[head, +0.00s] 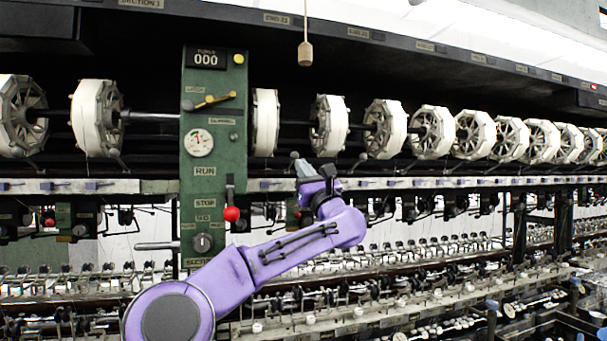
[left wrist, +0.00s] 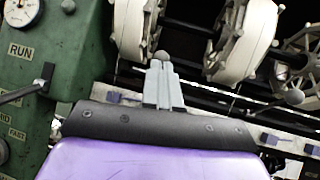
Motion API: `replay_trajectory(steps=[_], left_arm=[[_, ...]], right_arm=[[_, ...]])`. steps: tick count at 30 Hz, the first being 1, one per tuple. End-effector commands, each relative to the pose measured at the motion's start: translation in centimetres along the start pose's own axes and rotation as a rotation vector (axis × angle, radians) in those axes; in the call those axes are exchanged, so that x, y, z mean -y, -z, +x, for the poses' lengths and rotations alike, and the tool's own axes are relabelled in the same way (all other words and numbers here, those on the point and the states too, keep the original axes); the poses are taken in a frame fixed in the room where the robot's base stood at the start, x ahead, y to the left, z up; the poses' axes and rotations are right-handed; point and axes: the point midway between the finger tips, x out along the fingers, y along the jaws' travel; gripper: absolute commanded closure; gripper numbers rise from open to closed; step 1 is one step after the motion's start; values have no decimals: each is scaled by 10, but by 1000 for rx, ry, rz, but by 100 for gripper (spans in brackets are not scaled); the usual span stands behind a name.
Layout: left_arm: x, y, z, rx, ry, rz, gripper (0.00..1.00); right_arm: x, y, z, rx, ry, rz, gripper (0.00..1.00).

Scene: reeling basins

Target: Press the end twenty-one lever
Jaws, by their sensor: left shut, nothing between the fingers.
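My left gripper (head: 303,170) is shut and empty, raised in front of the reel row, just right of the green control post. In the left wrist view its closed grey fingers (left wrist: 161,82) point up at a small dark round knob (left wrist: 161,57), which looks like a lever end. The knob sits right at the fingertips; I cannot tell whether they touch. A label (head: 277,18) on the upper beam above seems to read END 21. A similar ball-ended lever (left wrist: 293,97) stands to the right in the wrist view. The right gripper is out of view.
The green post (head: 210,130) carries a dial, a yellow handle and a red-knobbed lever (head: 231,213) close left of my arm. White reels (head: 330,125) line the shaft behind. A wooden pull (head: 305,52) hangs above the gripper. A rail (head: 440,183) runs below the reels.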

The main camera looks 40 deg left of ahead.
Motion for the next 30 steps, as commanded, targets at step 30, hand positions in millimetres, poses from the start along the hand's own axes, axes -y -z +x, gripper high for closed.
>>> replay_trajectory(steps=[30], left_arm=[[6,-59,-119,-1,0,1,100]], right_arm=[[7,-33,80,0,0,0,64]])
